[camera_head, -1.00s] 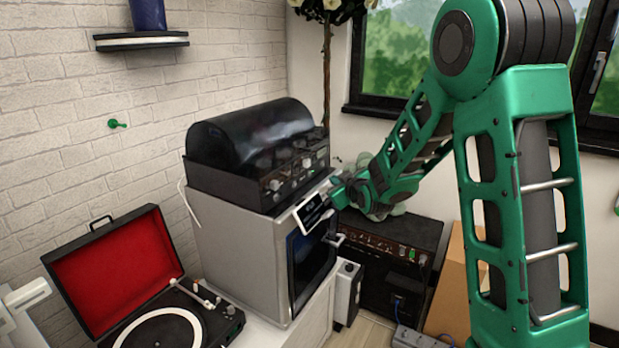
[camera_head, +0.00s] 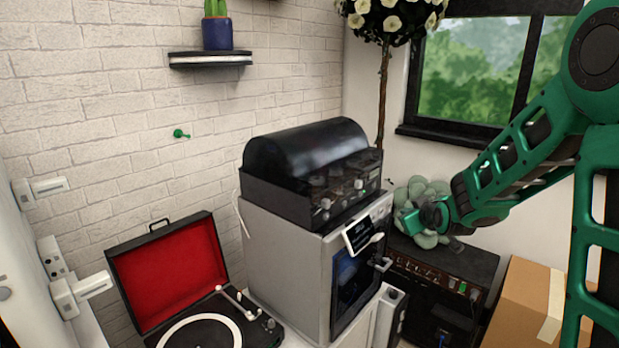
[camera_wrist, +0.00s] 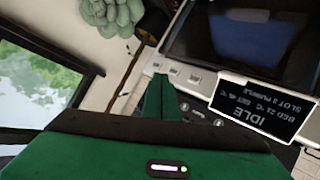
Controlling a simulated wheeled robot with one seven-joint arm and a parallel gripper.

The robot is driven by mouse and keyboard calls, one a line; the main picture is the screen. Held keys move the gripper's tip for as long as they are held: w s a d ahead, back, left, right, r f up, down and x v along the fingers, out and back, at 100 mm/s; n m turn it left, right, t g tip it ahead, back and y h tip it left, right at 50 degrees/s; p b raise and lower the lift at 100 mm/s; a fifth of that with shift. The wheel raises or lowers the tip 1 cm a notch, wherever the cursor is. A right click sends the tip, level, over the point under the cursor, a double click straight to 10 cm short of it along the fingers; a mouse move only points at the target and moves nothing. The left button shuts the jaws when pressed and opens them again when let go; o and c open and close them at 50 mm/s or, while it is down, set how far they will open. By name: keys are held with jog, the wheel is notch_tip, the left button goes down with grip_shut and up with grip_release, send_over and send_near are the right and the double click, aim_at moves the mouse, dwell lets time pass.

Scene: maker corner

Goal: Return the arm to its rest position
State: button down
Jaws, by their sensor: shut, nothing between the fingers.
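My green arm reaches in from the right of the head view. My gripper (camera_head: 408,222) is shut and empty, in the air to the right of the grey cabinet-like machine (camera_head: 285,268). The machine has a small dark display (camera_head: 358,236) at its upper front corner and a dark window. The gripper is seen partly end-on and looks apart from the machine. In the wrist view the green finger (camera_wrist: 157,98) points toward the scene, and the display (camera_wrist: 262,108) shows upside down and reads IDLE.
A black hooded unit (camera_head: 310,170) sits on the machine. An open red-lined turntable (camera_head: 170,270) stands to its left. A dark amplifier (camera_head: 440,275), a grey-green plant (camera_head: 425,190) and a cardboard box (camera_head: 525,300) are near the arm. A potted cactus (camera_head: 217,30) stands on the wall shelf (camera_head: 210,60).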

jog(key=s+d+m+g+h, duration=0.1)
jog(key=s+d+m+g, duration=0.15)
jog(key=s, duration=0.35)
jog(key=s+d+m+g, duration=0.1)
jog(key=s+d+g, duration=0.1)
jog(key=s+d, duration=0.35)
jog(key=s+a+m+g+y, duration=0.1)
jog(key=s+m+g, duration=0.6)
jog(key=s, duration=2.7)
jog(key=shift+s+f+g+y, duration=0.15)
jog(key=shift+f+g+y, duration=0.15)
jog(key=shift+f+g, duration=0.2)
jog(key=shift+w+f, duration=0.2)
jog(key=shift+w, duration=0.45)
